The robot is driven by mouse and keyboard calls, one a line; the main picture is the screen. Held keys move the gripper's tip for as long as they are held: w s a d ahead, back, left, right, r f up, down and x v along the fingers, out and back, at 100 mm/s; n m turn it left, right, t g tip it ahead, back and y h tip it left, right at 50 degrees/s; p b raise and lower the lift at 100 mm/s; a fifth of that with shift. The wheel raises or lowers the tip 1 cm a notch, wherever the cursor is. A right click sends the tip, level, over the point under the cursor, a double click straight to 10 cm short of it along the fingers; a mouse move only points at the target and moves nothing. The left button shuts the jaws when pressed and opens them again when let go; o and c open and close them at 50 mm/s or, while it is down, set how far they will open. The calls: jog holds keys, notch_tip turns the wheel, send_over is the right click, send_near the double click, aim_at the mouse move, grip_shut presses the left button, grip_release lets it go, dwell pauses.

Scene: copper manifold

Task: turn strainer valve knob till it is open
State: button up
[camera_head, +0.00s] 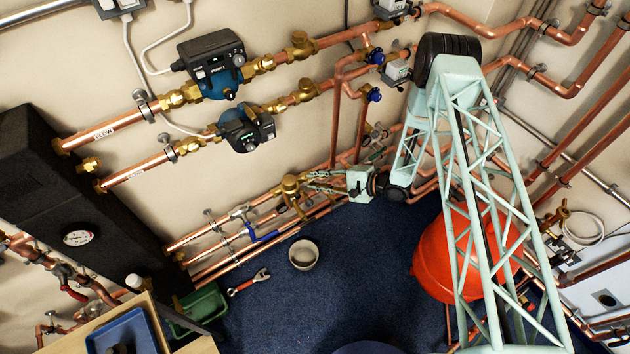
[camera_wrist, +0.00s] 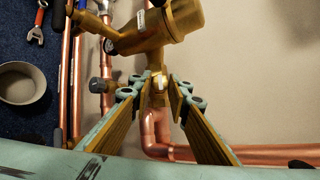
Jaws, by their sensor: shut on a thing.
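The brass strainer (camera_head: 290,186) sits on the lower copper pipes near the wall in the head view. In the wrist view its thick brass body (camera_wrist: 172,22) fills the top middle. My gripper (camera_head: 318,181) reaches to its right side from the right, low by the wall. In the wrist view my gripper (camera_wrist: 158,87) has one finger on each side of a small brass and pale fitting, the strainer valve knob (camera_wrist: 158,83), below the body. The fingers are closed in on it. The knob is partly hidden by the fingertips, and its turn angle is not clear.
Copper pipes (camera_wrist: 180,152) run close beneath and beside the fingers. A blue lever handle (camera_head: 265,237) is on the pipes to the left. A grey bowl (camera_head: 303,254) and a red wrench (camera_head: 248,282) lie on the blue floor. A red vessel (camera_head: 440,262) stands behind my arm.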

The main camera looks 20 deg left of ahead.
jog(key=o, duration=0.8)
jog(key=shift+o, duration=0.2)
jog(key=shift+d+r, duration=0.1)
jog(key=shift+d, duration=0.05)
jog(key=v, duration=1.1)
jog(key=shift+d+r, duration=0.2)
jog(key=shift+d, duration=0.1)
jog(key=shift+s+a, duration=0.1)
jog(key=shift+s, duration=0.05)
